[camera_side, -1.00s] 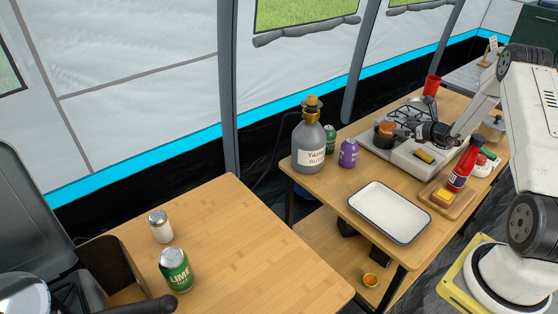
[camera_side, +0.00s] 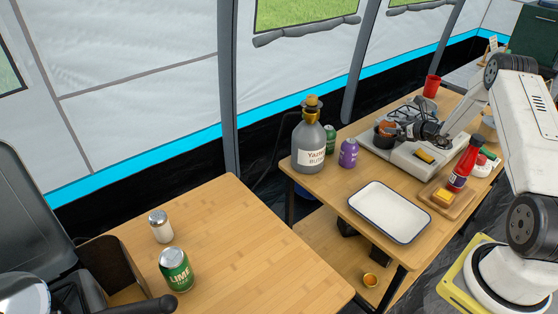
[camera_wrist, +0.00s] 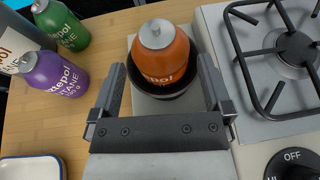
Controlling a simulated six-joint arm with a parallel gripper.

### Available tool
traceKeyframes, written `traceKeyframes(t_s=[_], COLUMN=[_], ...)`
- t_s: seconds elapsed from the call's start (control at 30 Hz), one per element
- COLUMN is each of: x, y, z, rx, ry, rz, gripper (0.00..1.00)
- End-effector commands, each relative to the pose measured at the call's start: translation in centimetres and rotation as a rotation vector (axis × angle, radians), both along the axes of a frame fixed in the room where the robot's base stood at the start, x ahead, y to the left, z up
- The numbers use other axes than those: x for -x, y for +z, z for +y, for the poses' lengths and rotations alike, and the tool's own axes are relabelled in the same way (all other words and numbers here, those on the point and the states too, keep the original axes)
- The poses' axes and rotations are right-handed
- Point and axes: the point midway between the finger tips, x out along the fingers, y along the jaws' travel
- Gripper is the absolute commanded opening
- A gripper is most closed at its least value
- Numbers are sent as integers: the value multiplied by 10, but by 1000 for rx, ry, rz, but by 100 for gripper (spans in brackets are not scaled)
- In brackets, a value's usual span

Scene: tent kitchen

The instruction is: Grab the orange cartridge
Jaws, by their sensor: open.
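The orange cartridge (camera_wrist: 164,52) stands in a dark round holder (camera_wrist: 166,90) at the left end of the stove. In the side view the orange cartridge (camera_side: 387,127) is partly hidden by my gripper. My gripper (camera_wrist: 161,72) is open, with one finger on each side of the cartridge in the wrist view. The fingertips reach about the level of its lower body. I cannot tell whether either finger touches it.
A purple canister (camera_wrist: 54,77) and a green canister (camera_wrist: 62,24) stand left of the stove, beside a large grey bottle (camera_side: 309,142). A burner grate (camera_wrist: 285,55) lies close on the right. A white tray (camera_side: 389,211) and a red sauce bottle (camera_side: 464,166) are nearer the front.

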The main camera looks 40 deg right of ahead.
Motion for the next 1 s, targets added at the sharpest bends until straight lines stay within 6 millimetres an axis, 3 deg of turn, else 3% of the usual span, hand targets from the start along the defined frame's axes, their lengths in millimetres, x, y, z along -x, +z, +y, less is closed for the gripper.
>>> traceKeyframes(t_s=[0.43,1.0], x=[-35,-40], y=[-16,-17], z=[-3,-4], rx=[1,0], ry=[0,0], rz=[2,1], gripper=[100,100])
